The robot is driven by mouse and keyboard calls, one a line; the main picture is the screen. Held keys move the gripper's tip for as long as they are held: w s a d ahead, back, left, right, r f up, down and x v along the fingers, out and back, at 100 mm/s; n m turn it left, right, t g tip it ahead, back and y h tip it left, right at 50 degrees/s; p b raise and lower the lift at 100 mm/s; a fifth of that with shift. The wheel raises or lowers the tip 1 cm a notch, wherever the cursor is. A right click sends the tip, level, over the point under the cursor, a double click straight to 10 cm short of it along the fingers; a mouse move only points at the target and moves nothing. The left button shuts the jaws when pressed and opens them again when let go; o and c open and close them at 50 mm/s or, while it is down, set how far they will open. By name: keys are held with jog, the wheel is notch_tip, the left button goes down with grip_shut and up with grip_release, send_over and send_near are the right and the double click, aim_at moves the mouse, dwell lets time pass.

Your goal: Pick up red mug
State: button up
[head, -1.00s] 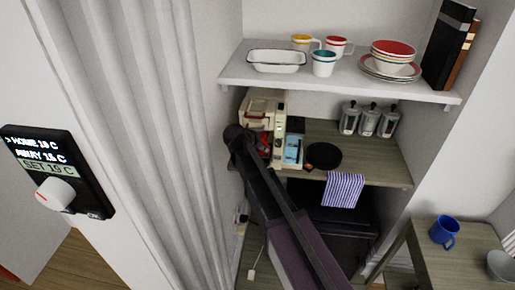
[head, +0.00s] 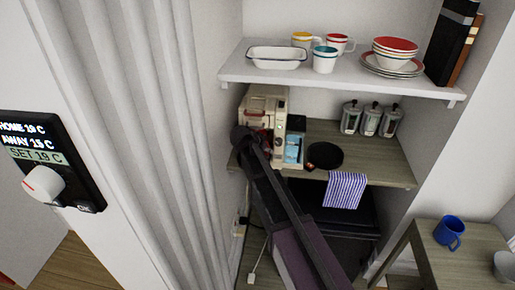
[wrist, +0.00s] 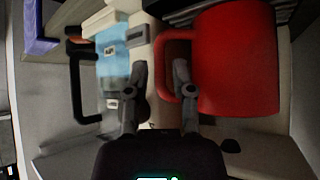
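The red mug (wrist: 235,60) fills the right of the wrist view, its handle (wrist: 161,65) pointing left toward my gripper. My gripper (wrist: 160,72) is open, with one finger on each side of the handle's outer bar. The right finger shows within the handle loop and the left finger outside it. I cannot tell whether either finger touches the handle. In the head view my gripper (head: 246,138) is at the left of the lower wooden shelf, and my arm hides most of the red mug there.
A cream appliance (head: 265,101) and a blue-fronted item (head: 294,146) stand close by. A black pan (head: 324,155), a striped towel (head: 345,190) and several canisters (head: 370,119) are to the right. The white shelf (head: 340,79) above carries dishes. A blue mug (head: 449,232) sits on a side table.

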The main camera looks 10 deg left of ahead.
jog(key=shift+w+d+f, duration=0.2)
jog(key=shift+w+f, duration=0.1)
jog(key=shift+c, duration=0.2)
grip_shut()
